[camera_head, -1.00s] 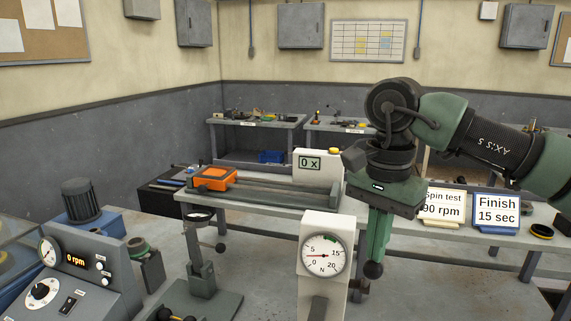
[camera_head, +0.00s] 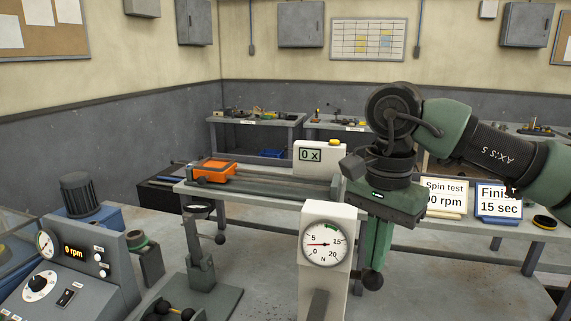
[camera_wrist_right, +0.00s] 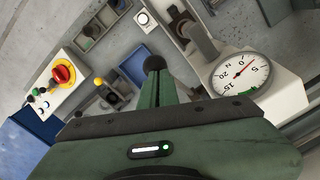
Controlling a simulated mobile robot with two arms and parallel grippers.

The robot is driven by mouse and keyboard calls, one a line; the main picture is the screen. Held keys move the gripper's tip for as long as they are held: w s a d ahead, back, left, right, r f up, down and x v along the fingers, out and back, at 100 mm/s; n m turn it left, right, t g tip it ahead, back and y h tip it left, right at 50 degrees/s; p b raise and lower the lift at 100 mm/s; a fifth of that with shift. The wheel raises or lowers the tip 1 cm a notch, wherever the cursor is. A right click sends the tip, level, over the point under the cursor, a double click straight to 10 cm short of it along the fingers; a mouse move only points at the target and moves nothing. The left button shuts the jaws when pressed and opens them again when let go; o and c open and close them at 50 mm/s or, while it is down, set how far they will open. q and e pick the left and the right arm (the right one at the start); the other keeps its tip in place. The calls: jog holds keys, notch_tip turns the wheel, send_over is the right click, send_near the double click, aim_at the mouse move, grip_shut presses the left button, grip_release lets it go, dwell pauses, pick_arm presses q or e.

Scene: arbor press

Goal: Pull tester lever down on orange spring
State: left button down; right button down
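The tester (camera_head: 328,225) is a white box with a round dial marked in N, near the bottom centre of the head view. Its needle points left, at the low end of the scale. The dial also shows in the wrist view (camera_wrist_right: 240,75). The tester lever's black ball knob (camera_head: 373,280) sits just right of the tester, at the tips of my right gripper (camera_head: 377,262). In the wrist view the green fingers (camera_wrist_right: 157,88) are close together with the knob (camera_wrist_right: 155,63) at their ends. The orange spring is not visible. My left gripper is out of view.
An arbor press (camera_head: 201,268) stands left of the tester. A grey control panel (camera_head: 75,275) reading 0 rpm is at lower left. Behind are a rail with an orange carriage (camera_head: 214,170), a "0 x" display (camera_head: 320,157) and two signs, one the Spin test sign (camera_head: 443,198).

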aim_at(373, 284)
jog(key=shift+s+f+b, duration=0.3)
jog(key=shift+s+f, duration=0.05)
jog(key=shift+f, duration=0.15)
jog(key=shift+s+a+f+b, duration=0.2)
jog(key=shift+s+f+b, duration=0.25)
jog(key=shift+f+b, duration=0.25)
jog(key=shift+s+a+f+b, duration=0.15)
jog(key=shift+s+f+b, duration=0.3)
jog(key=shift+f+b, duration=0.2)
jog(key=shift+s+a+f+b, duration=0.1)
jog(key=shift+s+f+b, duration=0.3)
jog(key=shift+f+b, duration=0.3)
jog(key=shift+s+a+f+b, duration=0.1)
jog(key=shift+s+f+b, duration=0.25)
jog(key=shift+f+b, duration=0.35)
jog(key=shift+f, duration=0.1)
jog(key=shift+s+a+f+b, duration=0.1)
jog(key=shift+s+f+b, duration=0.15)
jog(key=shift+f+b, duration=0.5)
jog(key=shift+s+a+f+b, duration=0.1)
jog(key=shift+s+f+b, duration=0.1)
jog(key=shift+f+b, duration=0.55)
jog(key=shift+f, duration=0.15)
